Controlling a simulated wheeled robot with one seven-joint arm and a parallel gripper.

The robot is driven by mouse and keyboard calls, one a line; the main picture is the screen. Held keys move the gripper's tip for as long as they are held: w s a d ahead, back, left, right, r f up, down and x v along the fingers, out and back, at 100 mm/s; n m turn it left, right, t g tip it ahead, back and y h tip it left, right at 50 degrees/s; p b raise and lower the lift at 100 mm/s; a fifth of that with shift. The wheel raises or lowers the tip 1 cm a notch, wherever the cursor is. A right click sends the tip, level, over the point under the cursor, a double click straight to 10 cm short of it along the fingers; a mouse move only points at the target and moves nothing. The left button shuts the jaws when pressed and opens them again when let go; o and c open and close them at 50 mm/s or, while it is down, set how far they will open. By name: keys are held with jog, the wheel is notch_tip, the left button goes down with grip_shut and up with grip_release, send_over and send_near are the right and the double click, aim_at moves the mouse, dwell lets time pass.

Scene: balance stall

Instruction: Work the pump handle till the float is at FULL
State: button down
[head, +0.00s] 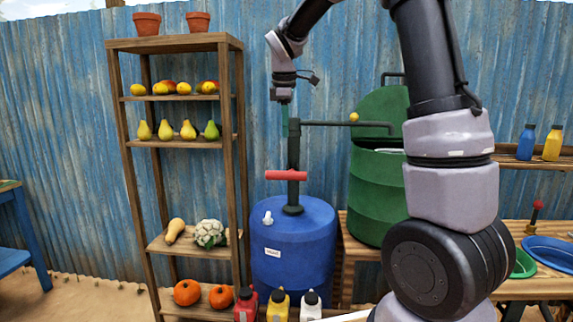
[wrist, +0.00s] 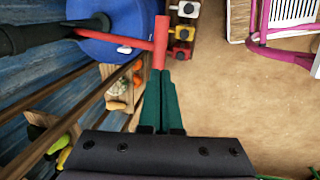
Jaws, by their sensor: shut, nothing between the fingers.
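The pump stands on a blue barrel (head: 293,245), with a dark upright pipe (head: 294,150) and a red crosswise handle (head: 286,175). In the wrist view the red handle (wrist: 160,42) joins a red rod that runs left to the dark pump body (wrist: 40,35). My gripper (head: 284,130) points down above the handle, beside the pipe top. Its green fingers (wrist: 160,75) are shut and empty; their tips line up with the handle's near end in the wrist view, and I cannot tell whether they touch. No FULL mark is readable.
A wooden shelf (head: 178,143) with fruit and pots stands close on the left. Several bottles (head: 279,303) stand in front of the barrel. A wooden bench (head: 535,288) with bowls is at the right. A spout pipe (head: 335,123) runs from the pump to the tank.

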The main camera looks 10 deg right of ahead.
aim_at(286, 173)
jog(key=f, duration=0.4)
jog(key=w+f, duration=0.1)
jog(key=f, duration=0.2)
jog(key=w+f, duration=0.1)
jog(key=f, duration=0.3)
jog(key=shift+w+d+f, duration=0.1)
jog(key=shift+d+f, duration=0.25)
jog(key=shift+f, duration=0.1)
